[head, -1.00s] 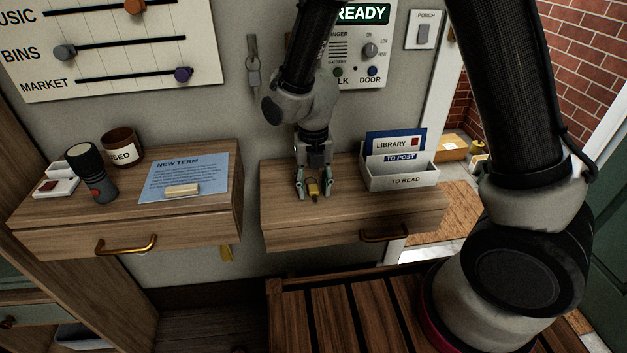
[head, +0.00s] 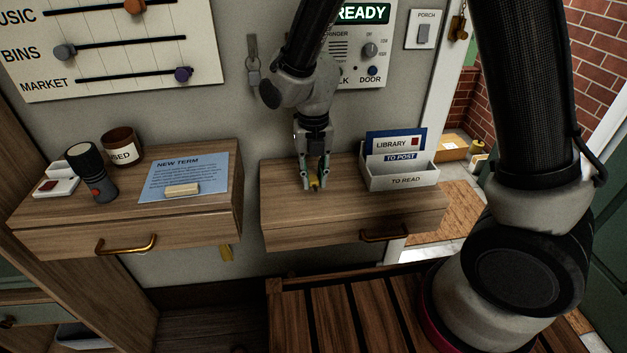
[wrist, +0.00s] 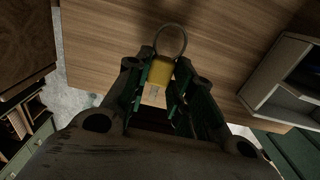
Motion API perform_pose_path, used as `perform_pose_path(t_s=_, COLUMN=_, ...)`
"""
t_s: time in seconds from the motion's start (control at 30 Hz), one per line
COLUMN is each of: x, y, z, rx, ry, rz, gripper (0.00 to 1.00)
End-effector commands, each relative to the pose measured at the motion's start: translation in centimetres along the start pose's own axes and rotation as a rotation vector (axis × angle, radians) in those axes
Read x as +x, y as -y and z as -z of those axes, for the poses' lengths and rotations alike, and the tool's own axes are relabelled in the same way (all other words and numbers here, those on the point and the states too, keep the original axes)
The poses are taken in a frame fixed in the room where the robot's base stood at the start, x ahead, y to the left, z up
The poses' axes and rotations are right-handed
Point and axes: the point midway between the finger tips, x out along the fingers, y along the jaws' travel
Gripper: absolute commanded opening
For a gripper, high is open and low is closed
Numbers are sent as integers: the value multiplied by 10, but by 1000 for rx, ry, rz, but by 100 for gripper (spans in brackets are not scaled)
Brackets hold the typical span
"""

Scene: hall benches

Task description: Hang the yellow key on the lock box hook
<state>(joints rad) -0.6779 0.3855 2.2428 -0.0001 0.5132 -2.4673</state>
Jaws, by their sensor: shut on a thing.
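The yellow key (wrist: 161,72) shows in the wrist view as a yellow head with a thin dark ring looped beyond it and a pale metal end toward my palm. My gripper (wrist: 160,85) is shut on its yellow head, one finger on each side. In the head view my gripper (head: 315,187) points down at the top of the right wooden drawer unit (head: 285,210), and only a speck of yellow shows between its fingertips. I cannot tell whether the key still touches the wood. I cannot make out a lock box or its hook in either view.
A letter holder (head: 400,177) stands just right of my gripper. A grey key bunch (head: 253,75) hangs on the wall behind, left of the intercom panel (head: 372,70). Brown keys (head: 458,27) hang by the doorway. A slatted bench (head: 340,315) lies in front.

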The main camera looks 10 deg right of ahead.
Motion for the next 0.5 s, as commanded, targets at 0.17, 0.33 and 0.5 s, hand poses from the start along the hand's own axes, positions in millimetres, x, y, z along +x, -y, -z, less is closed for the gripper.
perform_pose_path(t_s=0.17, x=-17, y=0, z=0, rx=0, ry=2, rz=-2, gripper=0)
perform_pose_path(t_s=0.33, x=-31, y=0, z=0, rx=0, ry=2, rz=-2, gripper=0)
perform_pose_path(t_s=0.5, x=-44, y=0, z=0, rx=0, ry=2, rz=-1, gripper=0)
